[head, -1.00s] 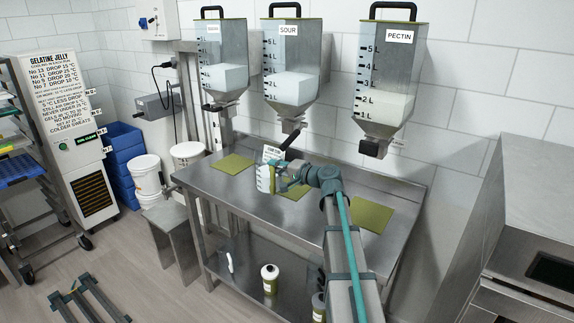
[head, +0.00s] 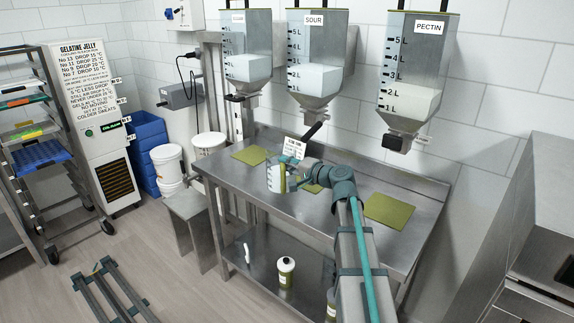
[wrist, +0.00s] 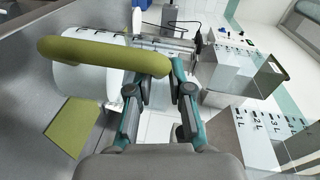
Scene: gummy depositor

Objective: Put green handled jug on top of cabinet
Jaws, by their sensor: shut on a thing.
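My gripper (head: 290,181) is shut on the green handle (wrist: 95,57) of a clear jug with a pale body (head: 273,179). It holds the jug above the steel table. In the wrist view the handle's end is between the fingers (wrist: 158,75), and the jug's pale body (wrist: 70,85) shows behind it. A tall white cooling cabinet (head: 75,70) with a "Gelatine Jelly" sign and a dark grille stands at the left, apart from the jug. A large steel unit (head: 515,215) stands at the right.
The steel table (head: 235,190) bears green mats (head: 390,209). Hoppers (head: 318,75) hang above it. A bottle (head: 286,272) stands on the lower shelf. White buckets (head: 168,163), blue crates (head: 150,135), a steel stool (head: 188,206) and a tray rack (head: 40,150) are at the left.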

